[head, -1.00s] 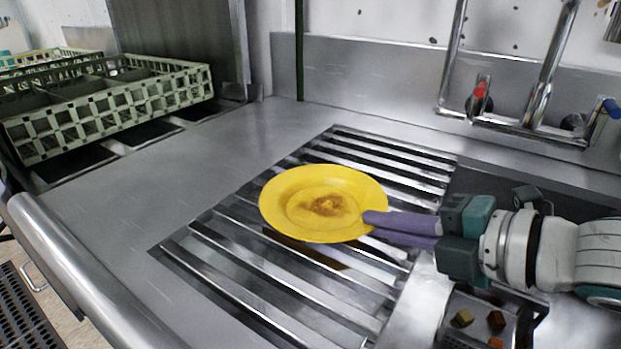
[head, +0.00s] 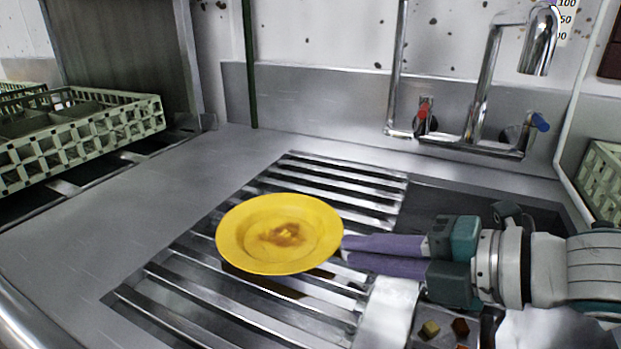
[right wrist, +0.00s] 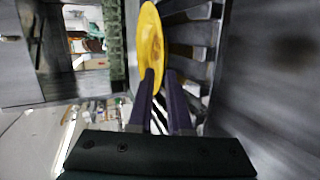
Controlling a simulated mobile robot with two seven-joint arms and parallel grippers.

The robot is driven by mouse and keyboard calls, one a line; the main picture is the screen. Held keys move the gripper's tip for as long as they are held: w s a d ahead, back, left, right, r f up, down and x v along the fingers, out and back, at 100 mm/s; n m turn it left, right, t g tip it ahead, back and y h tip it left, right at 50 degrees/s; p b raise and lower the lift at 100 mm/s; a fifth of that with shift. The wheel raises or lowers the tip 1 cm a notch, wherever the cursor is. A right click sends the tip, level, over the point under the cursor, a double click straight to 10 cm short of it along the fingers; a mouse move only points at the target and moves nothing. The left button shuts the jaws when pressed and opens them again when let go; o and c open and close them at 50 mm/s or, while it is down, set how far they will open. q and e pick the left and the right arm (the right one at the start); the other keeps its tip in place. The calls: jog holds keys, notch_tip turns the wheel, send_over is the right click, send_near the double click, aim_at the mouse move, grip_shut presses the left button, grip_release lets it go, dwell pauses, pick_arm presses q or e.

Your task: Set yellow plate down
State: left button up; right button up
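My left gripper is out of view.
A pale green crate (head: 120,122) stands at the left; another crate (head: 603,180) is at the right edge. A faucet (head: 488,75) with red and blue handles rises behind the rack. Food bits (head: 430,329) lie in a small bin below my right gripper. The counter left of the rack is clear.

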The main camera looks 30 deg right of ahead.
jog(key=p+v, duration=0.2)
jog(key=v, duration=0.6)
jog(key=s+a+f+m+g+h, duration=0.1)
jog(key=s+a+m+g+h, duration=0.2)
jog(key=m, duration=0.7)
jog(key=s+a+f+m+g+h, duration=0.2)
jog(key=s+m+g, duration=0.3)
jog(key=s+m, duration=0.3)
jog(key=a+m+h, duration=0.1)
jog(key=m, duration=0.2)
jog(key=shift+s+a+g, duration=0.25)
jog(key=shift+s+g, duration=0.05)
jog(key=shift+s, duration=0.05)
